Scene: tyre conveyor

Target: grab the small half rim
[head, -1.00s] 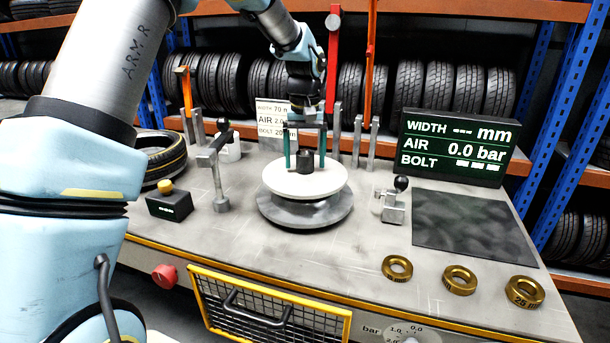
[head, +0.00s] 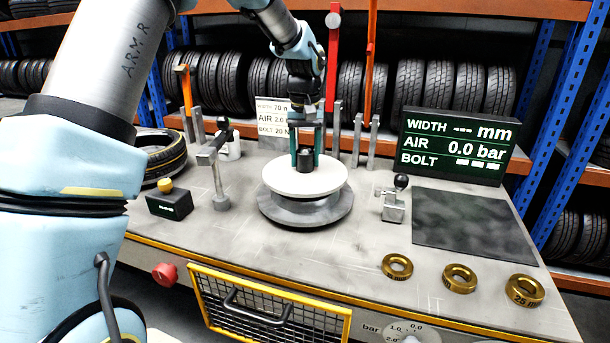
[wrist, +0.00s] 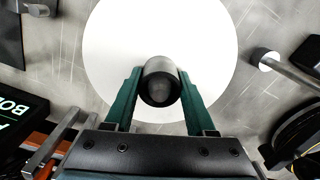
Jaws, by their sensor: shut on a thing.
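The small half rim is a white disc (head: 278,182) with a dark upright knob (head: 304,161) at its centre. It sits on top of a wider grey disc (head: 330,214) on the bench. My gripper (head: 305,155) points down over it, with its two green fingers on either side of the knob. In the wrist view the fingers (wrist: 159,90) flank the dark knob (wrist: 160,70), and the white disc (wrist: 110,60) fills the area beneath. The gripper is shut on the knob. The disc appears level and still resting on the grey one.
A grey post with an arm (head: 218,180) stands left of the discs, and a small lever block (head: 394,205) stands right. Several upright pegs (head: 356,140) rise behind. A dark mat (head: 460,230) and brass rings (head: 460,278) lie to the right. A tyre (head: 165,160) lies back left.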

